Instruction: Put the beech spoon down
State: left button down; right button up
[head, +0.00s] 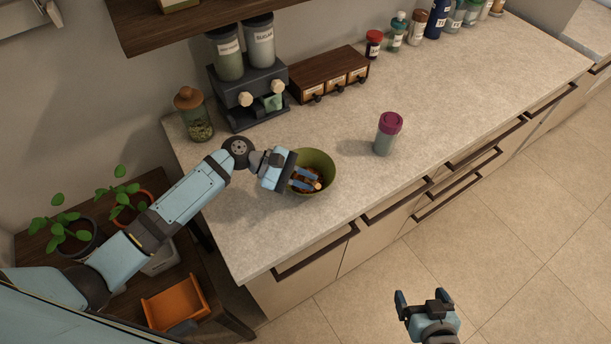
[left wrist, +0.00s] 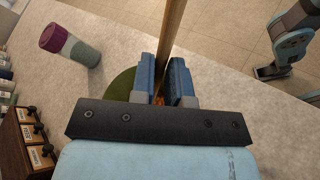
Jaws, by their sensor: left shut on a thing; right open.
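My left gripper (head: 304,181) is over the green bowl (head: 322,162) on the counter, its fingers shut on the beech spoon (left wrist: 173,28). In the left wrist view the spoon's pale wooden shaft runs up between the two blue fingers. In the head view only a small light end of the spoon (head: 317,186) shows near the fingertips. The spoon's other end is hidden, and I cannot tell whether it touches the bowl. Orange-brown pieces lie in the bowl. My right gripper (head: 426,299) is open and empty, out over the floor in front of the counter.
A grey cup with a purple lid (head: 387,134) stands right of the bowl. A dispenser with jars (head: 249,92), a small drawer box (head: 328,74) and a green jar (head: 194,115) line the back. The counter (head: 460,110) is clear right of the cup and at front left.

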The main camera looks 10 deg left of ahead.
pick_arm(q)
jog(key=c, duration=1)
grip_release()
jog(key=shift+c, duration=0.2)
jog(key=shift+r, duration=0.1)
jog(key=shift+r+p, duration=0.4)
jog(key=shift+p, duration=0.1)
notch_tip(320, 180, up, 2)
jog(key=shift+r+p, duration=0.2)
jog(key=shift+p, duration=1)
notch_tip(320, 180, up, 4)
jog(key=shift+f, duration=0.2)
